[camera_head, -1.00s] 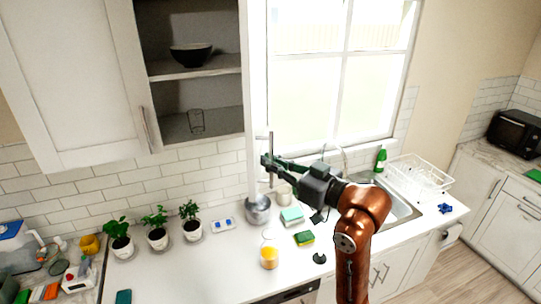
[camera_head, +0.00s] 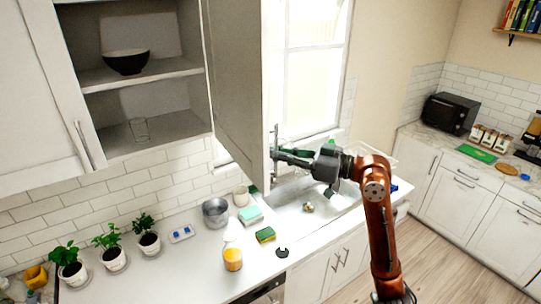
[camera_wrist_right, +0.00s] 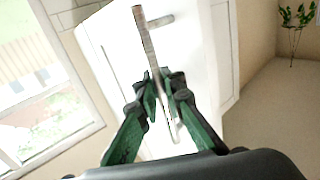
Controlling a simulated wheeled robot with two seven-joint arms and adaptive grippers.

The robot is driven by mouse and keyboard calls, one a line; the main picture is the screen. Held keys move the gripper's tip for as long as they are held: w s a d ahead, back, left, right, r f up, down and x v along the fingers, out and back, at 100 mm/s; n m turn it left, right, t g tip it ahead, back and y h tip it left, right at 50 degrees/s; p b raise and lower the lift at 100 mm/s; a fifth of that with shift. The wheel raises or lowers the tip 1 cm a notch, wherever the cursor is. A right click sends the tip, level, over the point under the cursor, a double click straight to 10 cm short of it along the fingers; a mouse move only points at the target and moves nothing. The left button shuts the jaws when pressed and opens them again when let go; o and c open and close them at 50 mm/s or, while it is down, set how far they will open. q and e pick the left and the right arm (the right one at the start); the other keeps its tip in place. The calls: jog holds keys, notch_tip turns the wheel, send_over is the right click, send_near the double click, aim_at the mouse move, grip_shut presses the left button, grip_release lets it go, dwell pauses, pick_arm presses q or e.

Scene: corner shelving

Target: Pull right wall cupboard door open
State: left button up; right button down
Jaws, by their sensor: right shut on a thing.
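The right wall cupboard door (camera_head: 236,75) is white and stands swung open, seen nearly edge-on beside the open shelf compartment in the head view. My right gripper (camera_head: 277,156) is at the door's lower free edge, shut on its metal handle. In the right wrist view, the green-sided fingers (camera_wrist_right: 163,88) close around the bar handle (camera_wrist_right: 145,42) in front of the white door face (camera_wrist_right: 115,50). My left gripper is not in view.
The open cupboard holds a dark bowl (camera_head: 126,61) and a glass (camera_head: 139,129). The window (camera_head: 307,75) is behind the door.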

jog(key=shift+f, duration=0.25)
jog(key=c, duration=2)
grip_release()
jog(key=shift+s+d+r, duration=0.1)
jog(key=shift+d+r, duration=0.05)
jog(key=shift+d, duration=0.05)
jog(key=shift+c, duration=0.2)
jog(key=shift+a, duration=0.1)
jog(key=v, duration=1.2)
